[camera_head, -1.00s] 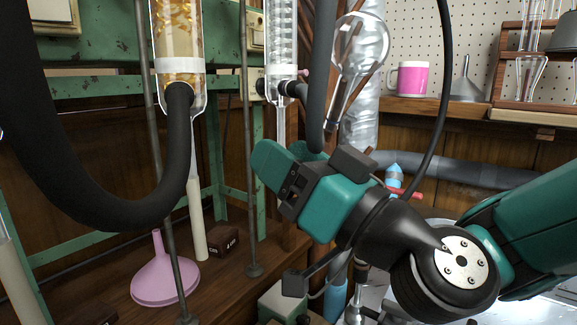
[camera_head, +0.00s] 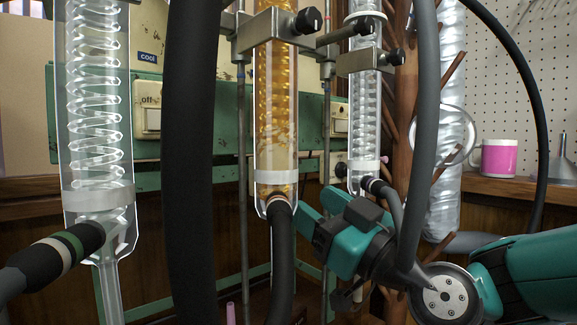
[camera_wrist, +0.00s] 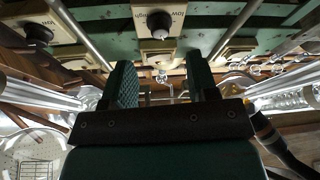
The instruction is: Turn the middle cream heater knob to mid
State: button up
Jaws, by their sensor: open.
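In the wrist view a cream box with a black knob (camera_wrist: 159,22) sits near the top centre, beyond my fingers. Its label reads upside down, with "low" and "high" legible. A second cream box with a black knob (camera_wrist: 39,35) is at the upper left. I cannot tell for certain which one is the middle heater, nor read the pointer on either knob. My gripper (camera_wrist: 162,72) is open and empty, its two green fingers apart and short of the central knob. In the head view my gripper (camera_head: 314,208) is beside the amber-filled column (camera_head: 276,120); no heater knob is clear there.
A glass coil condenser (camera_head: 97,110) stands at left and another (camera_head: 366,125) behind my gripper. Black hoses (camera_head: 188,150) hang in front. Metal rods and a clamp (camera_head: 275,32) cross the green frame. A pink mug (camera_head: 497,158) is on the right shelf.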

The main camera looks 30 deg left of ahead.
jog(key=p+x, duration=0.2)
jog(key=x, duration=0.4)
jog(key=shift+a, duration=0.3)
jog(key=shift+c, duration=0.3)
